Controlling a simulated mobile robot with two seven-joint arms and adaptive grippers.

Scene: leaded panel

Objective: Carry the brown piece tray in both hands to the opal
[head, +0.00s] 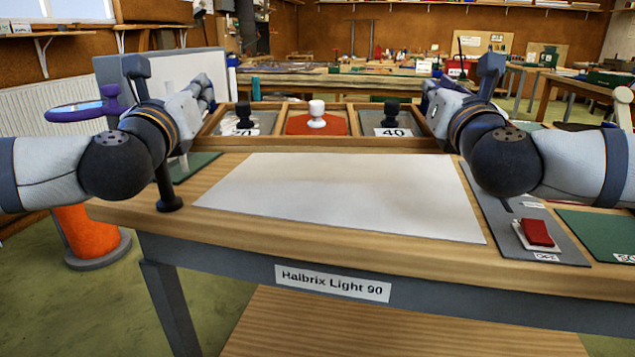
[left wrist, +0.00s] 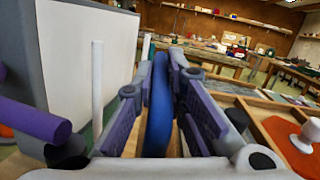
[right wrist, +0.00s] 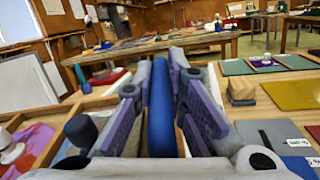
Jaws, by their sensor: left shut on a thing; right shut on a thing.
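The brown wooden piece tray (head: 320,142) is at the back of the bench, beyond a flat white panel (head: 335,195) that may be the opal. Its compartments hold a red piece with a white knob (head: 317,114) between two pieces with black knobs, (head: 243,115) and (head: 392,112). My left gripper (left wrist: 163,66) is shut on a blue handle (left wrist: 158,115) at the tray's left end. My right gripper (right wrist: 162,66) is shut on a blue handle (right wrist: 160,115) at its right end. I cannot tell whether the tray touches the bench.
A red block (head: 537,232) sits on a grey strip (head: 500,215) at the bench's right, beside a green mat (head: 600,232). A dark post (head: 168,188) stands at the left edge. A label (head: 332,284) is on the front edge. The white panel is bare.

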